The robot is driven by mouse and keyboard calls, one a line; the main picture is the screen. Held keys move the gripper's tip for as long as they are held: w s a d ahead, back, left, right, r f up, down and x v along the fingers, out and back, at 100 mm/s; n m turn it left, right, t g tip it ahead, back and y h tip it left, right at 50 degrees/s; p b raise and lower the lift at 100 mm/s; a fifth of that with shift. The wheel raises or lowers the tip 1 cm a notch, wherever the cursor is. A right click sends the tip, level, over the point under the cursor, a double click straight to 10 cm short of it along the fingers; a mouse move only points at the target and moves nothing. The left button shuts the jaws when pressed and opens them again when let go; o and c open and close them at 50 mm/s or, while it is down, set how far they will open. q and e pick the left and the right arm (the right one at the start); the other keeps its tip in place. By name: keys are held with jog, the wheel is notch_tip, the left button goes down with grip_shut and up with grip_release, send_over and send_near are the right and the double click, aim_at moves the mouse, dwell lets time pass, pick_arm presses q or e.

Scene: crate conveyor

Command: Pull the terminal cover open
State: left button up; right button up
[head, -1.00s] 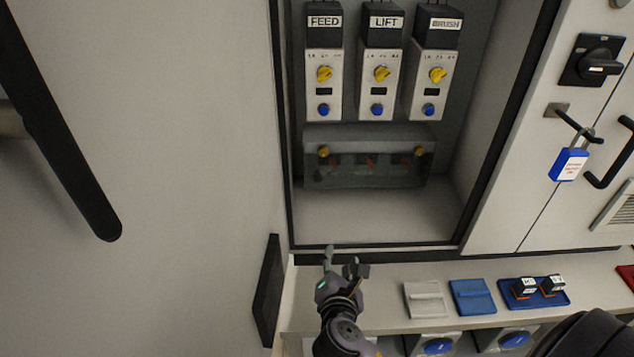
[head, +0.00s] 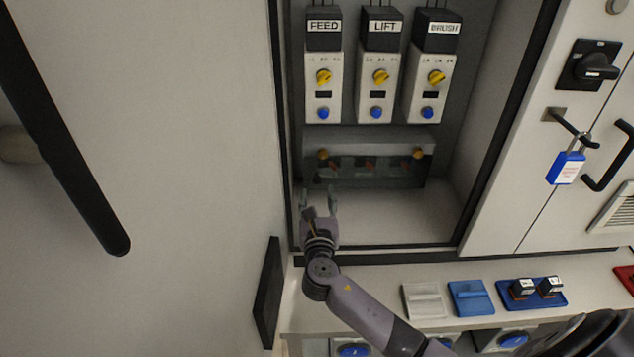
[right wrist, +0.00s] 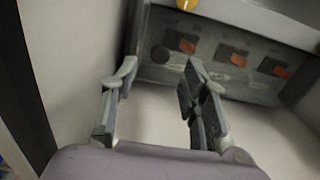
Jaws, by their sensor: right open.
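The terminal cover (head: 395,172) is a smoky see-through box low on the cabinet's back panel, below the three switch units. Orange knobs show at its upper left and upper right, and reddish parts show behind it. It looks closed. In the right wrist view the cover (right wrist: 225,78) fills the upper right, beyond the fingers. My right gripper (head: 318,197) is open and empty, inside the cabinet just below the cover's left end. In the right wrist view its fingers (right wrist: 155,95) are spread and apart from the cover. My left gripper is not in view.
The FEED, LIFT and BRUSH units (head: 380,75) stand above the cover. The open cabinet door (head: 190,120) is on the left. A blue padlock (head: 566,167) hangs on the right panel. A shelf below holds a blue tray (head: 533,299) with small blocks.

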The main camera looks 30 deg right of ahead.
aim_at(317, 182)
jog(key=x, duration=0.5)
jog(key=shift+w+d, duration=0.15)
jog(key=shift+w, duration=0.1)
jog(key=shift+c, duration=0.3)
grip_shut()
dwell(0.4)
